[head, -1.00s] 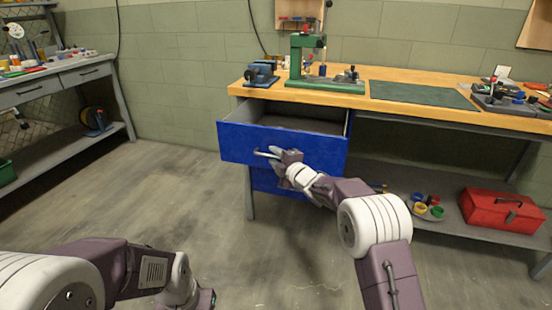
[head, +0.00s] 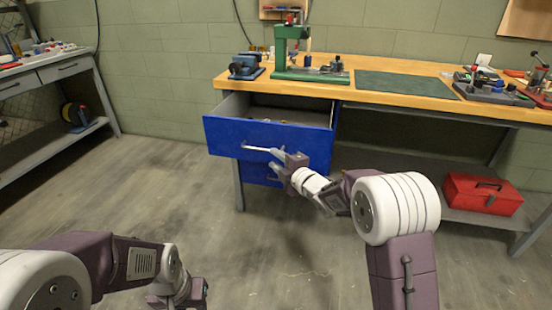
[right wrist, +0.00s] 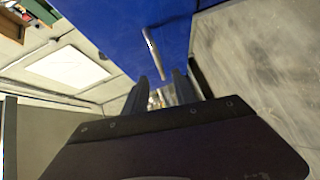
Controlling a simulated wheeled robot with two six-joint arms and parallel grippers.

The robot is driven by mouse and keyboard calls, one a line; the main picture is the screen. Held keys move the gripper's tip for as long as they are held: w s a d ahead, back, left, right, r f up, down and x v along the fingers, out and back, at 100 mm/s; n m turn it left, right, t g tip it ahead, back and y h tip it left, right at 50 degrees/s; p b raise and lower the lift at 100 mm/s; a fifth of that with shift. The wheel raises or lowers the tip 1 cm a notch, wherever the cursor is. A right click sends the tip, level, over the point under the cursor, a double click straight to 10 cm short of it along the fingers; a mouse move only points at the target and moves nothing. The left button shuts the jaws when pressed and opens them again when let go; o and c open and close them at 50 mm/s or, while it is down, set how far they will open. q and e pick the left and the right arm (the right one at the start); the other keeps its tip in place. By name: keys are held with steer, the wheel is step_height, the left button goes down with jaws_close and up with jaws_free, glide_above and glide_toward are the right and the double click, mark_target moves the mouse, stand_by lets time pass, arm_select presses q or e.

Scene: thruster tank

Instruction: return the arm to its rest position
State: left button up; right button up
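My right gripper (head: 277,160) is open and empty, just off the front of the open blue drawer (head: 225,137). The drawer's metal handle (head: 258,148) is free of the fingers and lies a little left of them. In the right wrist view the two fingers (right wrist: 160,92) stand apart, with the handle (right wrist: 152,50) beyond their tips. My left gripper (head: 183,295) hangs low near the bottom edge of the head view. Its fingers are too unclear to judge.
The workbench (head: 420,97) carries a blue vise (head: 245,66), a green press (head: 282,45) and a dark mat (head: 405,84). A red toolbox (head: 482,194) sits on the lower shelf. A second bench (head: 75,70) stands at left. The floor between is clear.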

steer(key=s+d+r+m+h, duration=0.3)
steer(key=s+d+r, duration=0.1)
steer(key=d, duration=0.1)
steer(key=s+d+f+m+g+h, duration=0.2)
steer(key=s+d+f+m+g, duration=0.2)
steer(key=s+f+m, duration=0.35)
steer(key=s+d+f+m+g+h, duration=0.25)
steer(key=s+d+f+m, duration=0.2)
steer(key=s+f, duration=0.45)
steer(key=s+f+m+g, duration=0.2)
steer(key=s+m+g, duration=0.1)
steer(key=s, duration=0.4)
steer(key=s+f+m+g, duration=0.3)
steer(key=s, duration=0.4)
step_height(320, 180, up, 36)
steer(key=m+p, duration=0.1)
steer(key=p, duration=3.5)
steer(key=shift+s+a+r+g, duration=0.2)
steer(key=shift+s+a+g, duration=0.1)
steer(key=shift+g, duration=0.05)
steer(key=shift+f, duration=0.1)
